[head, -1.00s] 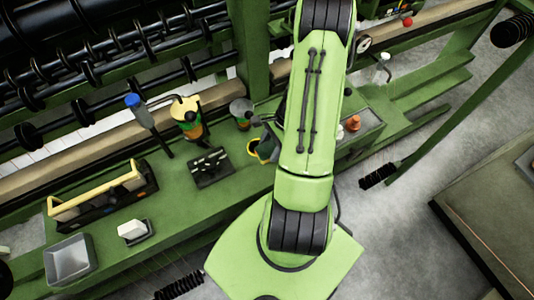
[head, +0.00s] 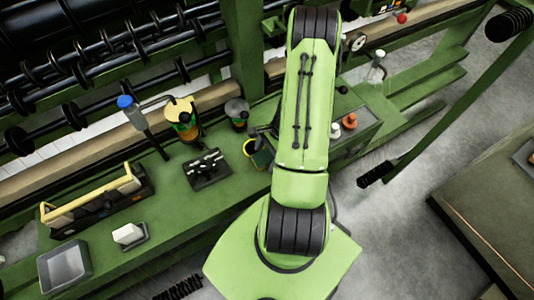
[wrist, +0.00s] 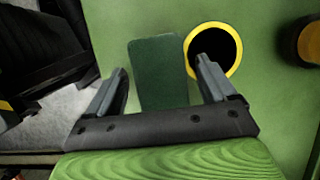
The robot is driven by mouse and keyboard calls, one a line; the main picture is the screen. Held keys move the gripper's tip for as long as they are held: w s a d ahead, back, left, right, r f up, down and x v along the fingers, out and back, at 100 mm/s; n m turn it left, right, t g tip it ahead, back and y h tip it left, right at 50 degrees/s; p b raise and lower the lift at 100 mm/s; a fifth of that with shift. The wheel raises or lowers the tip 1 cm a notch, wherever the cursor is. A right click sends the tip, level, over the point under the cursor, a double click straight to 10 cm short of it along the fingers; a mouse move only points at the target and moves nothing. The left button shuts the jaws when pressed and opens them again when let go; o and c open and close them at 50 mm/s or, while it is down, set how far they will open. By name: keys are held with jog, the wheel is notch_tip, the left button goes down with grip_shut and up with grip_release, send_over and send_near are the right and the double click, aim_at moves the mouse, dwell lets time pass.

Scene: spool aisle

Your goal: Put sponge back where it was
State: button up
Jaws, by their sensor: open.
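A dark green flat rectangular pad (wrist: 158,72), probably the sponge, lies on the green bench in the wrist view. It is beside a yellow-rimmed round cup (wrist: 232,52) with a dark inside. My gripper (wrist: 163,68) is open, with its fingers on either side of the pad in the picture. The right finger overlaps the cup's opening; I cannot tell how high the fingers are. In the head view, the pad (head: 262,159) shows small beside my arm, which hides much of the gripper.
A white block on a small dish (head: 128,234), a grey tray (head: 64,268) and a yellow-handled tool box (head: 95,205) stand at left. A black slotted block (head: 207,169) and a spool (head: 184,118) are nearer. Orange items (head: 349,120) sit right of my arm.

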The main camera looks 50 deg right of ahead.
jog(key=p+v, duration=0.1)
jog(key=v, duration=0.7)
jog(key=shift+a, duration=0.1)
jog(key=w+a+r+n+h, duration=0.2)
jog(key=a+r+n, duration=0.3)
jog(key=r, duration=0.4)
jog(key=w+a+r+n+h, duration=0.1)
jog(key=w+a+r+n, duration=0.1)
jog(key=a+r+n, duration=0.45)
jog(key=s+a+r+n+t, duration=0.2)
jog(key=s+a+r+n, duration=0.2)
jog(key=s+r+n, duration=0.1)
jog(key=s+a+r+n+t+h, duration=0.1)
jog(key=s+a+r+n, duration=0.3)
jog(key=r, duration=0.4)
jog(key=shift+s+a+r+n+t, duration=0.25)
jog(key=shift+s+n+t, duration=0.15)
jog(key=shift+t, duration=0.3)
